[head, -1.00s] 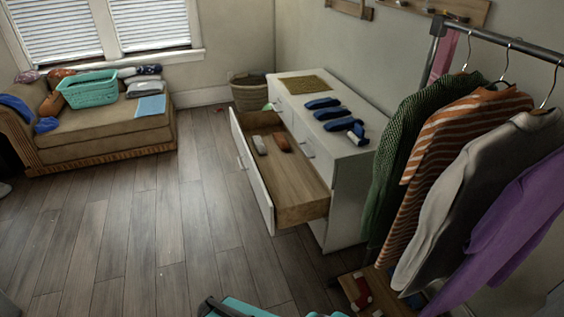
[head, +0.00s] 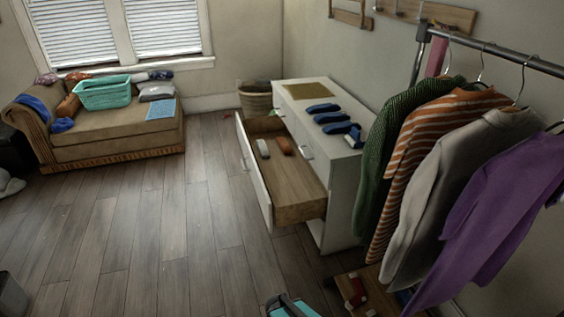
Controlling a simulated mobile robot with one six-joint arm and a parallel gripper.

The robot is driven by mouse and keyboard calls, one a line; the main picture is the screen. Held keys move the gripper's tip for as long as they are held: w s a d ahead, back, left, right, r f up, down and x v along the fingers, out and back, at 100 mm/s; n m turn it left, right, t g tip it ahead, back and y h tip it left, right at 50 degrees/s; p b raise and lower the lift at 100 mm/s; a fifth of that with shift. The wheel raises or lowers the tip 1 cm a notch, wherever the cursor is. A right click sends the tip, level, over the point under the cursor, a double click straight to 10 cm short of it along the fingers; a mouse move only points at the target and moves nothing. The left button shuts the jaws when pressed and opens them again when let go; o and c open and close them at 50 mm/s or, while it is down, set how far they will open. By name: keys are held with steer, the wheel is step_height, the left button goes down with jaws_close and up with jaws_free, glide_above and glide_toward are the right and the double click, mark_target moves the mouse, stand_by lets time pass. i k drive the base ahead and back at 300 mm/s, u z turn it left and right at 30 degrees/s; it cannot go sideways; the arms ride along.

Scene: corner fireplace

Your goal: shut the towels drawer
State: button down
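A white dresser (head: 340,204) stands against the right wall. Its upper long drawer (head: 300,213) is pulled far out to the left, with a white front (head: 254,172) and a wooden inside. In the drawer lie a pale item (head: 263,148) and an orange-brown item (head: 285,145); the rest of its floor looks bare. I cannot read any label that says towels. My gripper is not in view.
A clothes rack with several garments (head: 430,170) stands right of the dresser, close to its near end. A teal and dark object (head: 291,307) is at the bottom edge. A couch with a teal basket (head: 104,94) is at the far left. The wooden floor (head: 150,235) left of the drawer is clear.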

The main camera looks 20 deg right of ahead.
mark_target(289, 192)
steer(key=u, duration=0.25)
steer(key=i, duration=0.7)
steer(key=u, duration=0.6)
steer(key=i, duration=1.3)
steer(key=u, duration=0.15)
steer(key=k, duration=0.95)
steer(key=u, duration=0.2)
steer(key=i, duration=0.25)
steer(key=z, duration=0.1)
